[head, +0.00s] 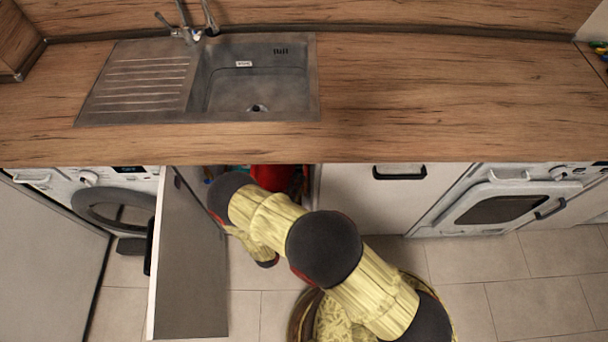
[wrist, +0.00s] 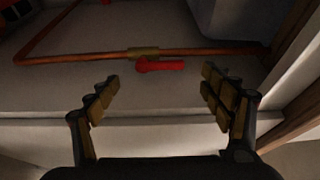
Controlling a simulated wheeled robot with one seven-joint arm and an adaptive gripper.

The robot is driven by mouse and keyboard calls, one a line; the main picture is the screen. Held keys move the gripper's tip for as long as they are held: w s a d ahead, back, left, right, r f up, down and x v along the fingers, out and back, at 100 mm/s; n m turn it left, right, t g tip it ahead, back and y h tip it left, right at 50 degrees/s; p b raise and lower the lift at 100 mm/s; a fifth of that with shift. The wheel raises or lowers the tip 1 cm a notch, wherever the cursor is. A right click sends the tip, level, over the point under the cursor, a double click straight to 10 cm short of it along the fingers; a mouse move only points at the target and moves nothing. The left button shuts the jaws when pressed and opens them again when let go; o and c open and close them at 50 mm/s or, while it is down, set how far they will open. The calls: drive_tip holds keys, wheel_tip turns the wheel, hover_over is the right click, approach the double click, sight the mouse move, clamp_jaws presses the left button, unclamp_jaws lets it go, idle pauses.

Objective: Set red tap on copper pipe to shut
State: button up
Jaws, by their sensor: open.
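The red tap (wrist: 162,66) shows in the wrist view, just in front of the copper pipe (wrist: 215,53), at a brass fitting (wrist: 143,52). Its lever points right, roughly along the pipe. The pipe runs across the cabinet and bends away at the left. My gripper (wrist: 160,80) is open and empty, its fingers spread left and right, short of the tap. The tap appears between the fingertips and apart from them. In the head view my arm reaches under the worktop into the sink cabinet, so the gripper, tap and pipe are hidden there.
The open cabinet door (head: 190,260) stands left of my arm. A red object (head: 272,177) shows at the cabinet opening. The sink (head: 255,80) and worktop (head: 430,100) lie above. A wooden side edge (wrist: 292,110) bounds the cabinet at right.

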sight(305, 171)
drive_tip(key=shift+b+x, duration=0.5)
drive_tip(key=shift+x, duration=2.2)
drive_tip(key=shift+c, duration=1.4)
drive_tip(key=c, duration=1.4)
